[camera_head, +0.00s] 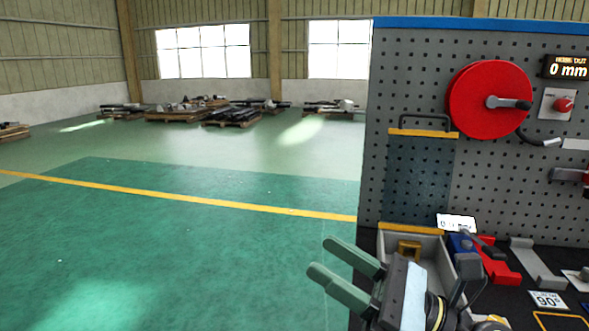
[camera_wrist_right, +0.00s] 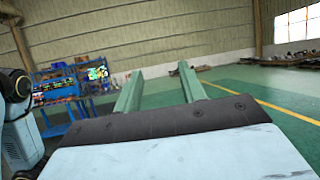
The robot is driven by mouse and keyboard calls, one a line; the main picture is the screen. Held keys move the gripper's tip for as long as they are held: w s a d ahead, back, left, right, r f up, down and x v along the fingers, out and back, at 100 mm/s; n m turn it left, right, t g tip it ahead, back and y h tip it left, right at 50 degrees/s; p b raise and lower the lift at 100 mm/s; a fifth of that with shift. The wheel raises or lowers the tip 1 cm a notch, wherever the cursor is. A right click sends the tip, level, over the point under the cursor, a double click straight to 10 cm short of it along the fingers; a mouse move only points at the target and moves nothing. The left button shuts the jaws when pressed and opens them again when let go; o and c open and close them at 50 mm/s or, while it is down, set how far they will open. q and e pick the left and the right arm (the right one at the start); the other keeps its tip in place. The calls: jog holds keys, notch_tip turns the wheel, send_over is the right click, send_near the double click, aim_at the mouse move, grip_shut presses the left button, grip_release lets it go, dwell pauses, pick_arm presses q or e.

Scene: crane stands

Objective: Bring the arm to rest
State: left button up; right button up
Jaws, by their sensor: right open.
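My right gripper (camera_head: 334,260) is in the lower middle of the head view, with its two green fingers apart and nothing between them. The fingers point to the left and up, out over the green floor, in front of the bench's left edge. In the right wrist view the two fingers (camera_wrist_right: 157,80) also stand apart and empty, with wall and floor beyond them. My left gripper is in neither view.
A pegboard (camera_head: 480,120) with a red reel (camera_head: 490,100) stands at the right. Below it a grey tray (camera_head: 440,262) and red and blue tools lie on a dark bench top, close to my right gripper. The green floor (camera_head: 150,240) at left is clear. A blue rack (camera_wrist_right: 70,90) shows in the wrist view.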

jog(key=w+d+f+m+t+h, duration=0.3)
jog(key=d+f+m+t+h, duration=0.5)
jog(key=m, duration=0.9)
jog(key=w+d+f+m+t+h, duration=0.2)
jog(key=d+f+m+h, duration=0.35)
jog(key=m+h, duration=0.9)
jog(key=s+d+f+m+g, duration=0.2)
jog(key=s+f+m+g, duration=0.2)
jog(key=f+m, duration=0.2)
jog(key=s+d+f+m+g, duration=0.3)
jog(key=s+f+m+g, duration=0.15)
jog(key=f, duration=0.25)
jog(key=s+a+f+m+g+y, duration=0.2)
jog(key=s+f+m+g, duration=0.45)
jog(key=s+f, duration=0.5)
jog(key=s+d+f+n+g, duration=0.1)
jog(key=s+f, duration=0.1)
jog(key=f, duration=0.9)
jog(key=s+d+f+g, duration=0.1)
jog(key=f, duration=1)
jog(key=s+d+f, duration=0.2)
jog(key=s+f, duration=0.5)
jog(key=s, duration=0.1)
jog(key=s+d+f+g, duration=0.1)
jog(key=s+d+f, duration=0.2)
jog(key=s+f, duration=0.4)
jog(key=shift+s+d+f+n+h, duration=0.35)
jog(key=shift+s+f+h, duration=0.1)
jog(key=shift+s, duration=0.25)
